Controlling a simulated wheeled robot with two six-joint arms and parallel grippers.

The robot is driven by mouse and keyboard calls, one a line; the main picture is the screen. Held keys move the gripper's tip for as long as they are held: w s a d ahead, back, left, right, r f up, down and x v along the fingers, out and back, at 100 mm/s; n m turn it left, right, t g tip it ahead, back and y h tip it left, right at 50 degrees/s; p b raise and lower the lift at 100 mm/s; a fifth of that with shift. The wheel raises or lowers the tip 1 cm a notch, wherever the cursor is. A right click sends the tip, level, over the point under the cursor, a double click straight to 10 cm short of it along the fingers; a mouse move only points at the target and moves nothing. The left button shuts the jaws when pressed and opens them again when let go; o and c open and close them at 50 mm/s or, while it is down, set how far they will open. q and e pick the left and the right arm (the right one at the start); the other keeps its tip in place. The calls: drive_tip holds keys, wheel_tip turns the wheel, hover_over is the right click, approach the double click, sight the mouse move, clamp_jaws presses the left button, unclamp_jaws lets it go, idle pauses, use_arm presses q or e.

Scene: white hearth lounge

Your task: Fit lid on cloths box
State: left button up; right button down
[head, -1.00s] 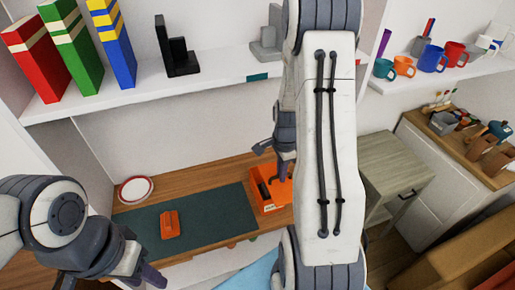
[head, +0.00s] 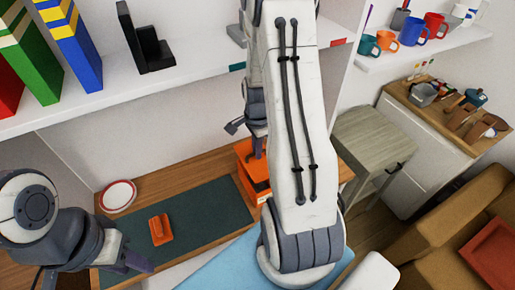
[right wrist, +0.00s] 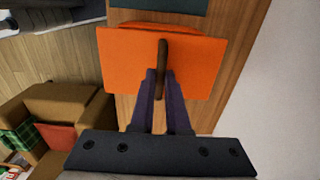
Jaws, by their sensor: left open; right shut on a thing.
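An orange lid (right wrist: 125,65) with a dark bar handle fills the middle of the right wrist view. My right gripper (right wrist: 164,78) is shut on that handle. Another orange edge (right wrist: 160,25), likely the box, shows just past the lid's far side; I cannot tell whether the lid touches it. In the head view the orange box (head: 262,190) stands at the right end of the wooden desk, partly hidden by my right arm. My left gripper (head: 136,262) is open and empty over the desk's front left.
A small orange object (head: 160,229) lies on the dark green mat (head: 205,215). A red-rimmed white plate (head: 118,196) is at the desk's left. A shelf (head: 190,72) with binders hangs above. A grey side table (head: 375,135) stands to the right.

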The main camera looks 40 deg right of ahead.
sight(258, 162)
drive_tip(key=shift+f+b, duration=2.2)
drive_tip(key=shift+f, duration=1.05)
drive_tip(key=c, duration=0.8)
unclamp_jaws()
wheel_tip(258, 162, up, 11)
drive_tip(key=shift+f+b, duration=0.2)
drive_tip(key=shift+b, duration=0.35)
